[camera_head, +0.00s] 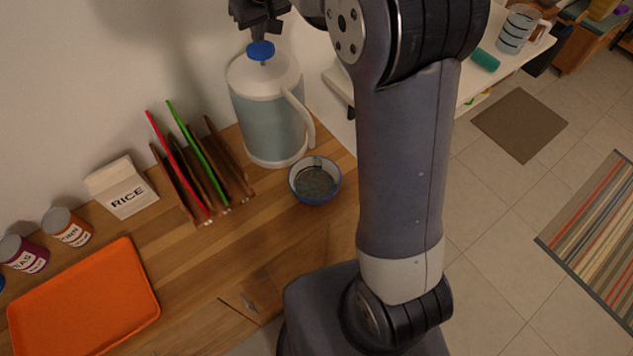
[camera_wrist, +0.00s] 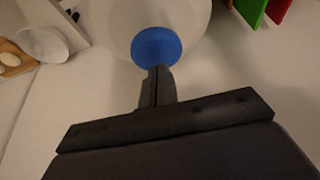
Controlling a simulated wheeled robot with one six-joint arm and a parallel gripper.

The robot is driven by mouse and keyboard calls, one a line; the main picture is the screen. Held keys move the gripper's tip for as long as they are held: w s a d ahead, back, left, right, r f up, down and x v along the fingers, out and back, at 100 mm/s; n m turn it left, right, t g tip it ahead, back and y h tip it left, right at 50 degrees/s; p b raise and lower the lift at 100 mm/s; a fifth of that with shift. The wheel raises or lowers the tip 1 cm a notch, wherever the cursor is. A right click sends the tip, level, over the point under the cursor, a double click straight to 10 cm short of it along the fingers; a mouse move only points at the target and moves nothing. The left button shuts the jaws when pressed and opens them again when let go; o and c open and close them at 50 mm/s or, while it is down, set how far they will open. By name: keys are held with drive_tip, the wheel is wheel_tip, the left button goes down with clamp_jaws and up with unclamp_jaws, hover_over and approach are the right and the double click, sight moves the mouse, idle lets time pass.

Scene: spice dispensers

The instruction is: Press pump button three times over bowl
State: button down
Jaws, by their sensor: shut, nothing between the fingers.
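A large pump dispenser (camera_head: 267,110) with a white lid, pale blue-grey body and white side part stands upright on the wooden counter. Its blue button (camera_head: 261,50) is on top of the lid; the button also shows in the wrist view (camera_wrist: 156,47). A small blue-rimmed bowl (camera_head: 337,190) stands in front and to the right of the dispenser's base, with dark contents or pattern inside. My gripper (camera_head: 262,32) is shut and empty, right at or just above the blue button. In the wrist view the shut fingertips (camera_wrist: 158,72) overlap the button's edge; I cannot tell whether they touch it.
A wooden rack (camera_head: 241,178) with red and green boards stands left of the dispenser. A rice carton (camera_head: 122,188), two spice jars (camera_head: 73,230) and an orange tray (camera_head: 82,302) are further left. A white table (camera_head: 506,62) is at the right back.

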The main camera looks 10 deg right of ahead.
sight(260, 47)
drive_tip(key=shift+f+b, duration=1)
drive_tip(key=shift+f, duration=0.65)
drive_tip(key=shift+r, duration=0.1)
drive_tip(key=shift+r+p, duration=1.65)
drive_tip(key=shift+r, duration=0.1)
wheel_tip(260, 47, up, 2)
drive_tip(key=shift+r+p, duration=0.2)
drive_tip(key=shift+p, duration=0.85)
drive_tip(key=shift+r, duration=1.8)
drive_tip(key=shift+f, duration=0.1)
